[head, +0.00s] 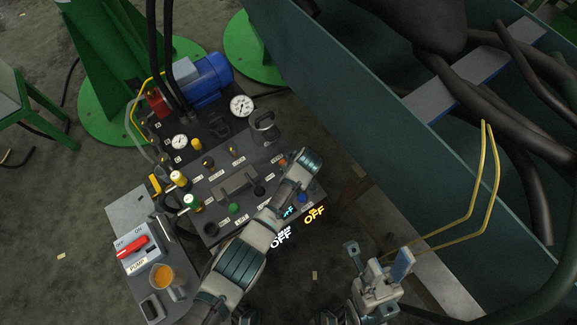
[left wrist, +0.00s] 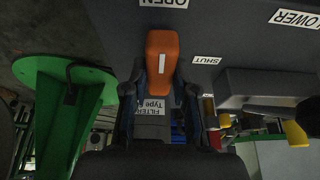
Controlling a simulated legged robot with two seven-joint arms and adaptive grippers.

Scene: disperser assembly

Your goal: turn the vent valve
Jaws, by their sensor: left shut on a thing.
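The vent valve's orange handle (left wrist: 162,62) stands out from the dark panel in the left wrist view, with a white line running up and down on it. An OPEN label (left wrist: 163,3) lies above it and a SHUT label (left wrist: 206,60) to its right. My left gripper (left wrist: 162,92) has a finger on each side of the handle and is shut on it. In the head view a bit of orange (head: 283,163) shows at this gripper's tip; the gripper hides most of the rest. My right gripper (head: 378,258) is open and empty, away from the panel at lower right.
The panel (head: 215,208) carries gauges, yellow and green knobs and a grey handle. A red pump switch (head: 133,247) and a cup of orange liquid (head: 164,279) are at lower left. A dark green trough wall (head: 350,110) with thick hoses is at right.

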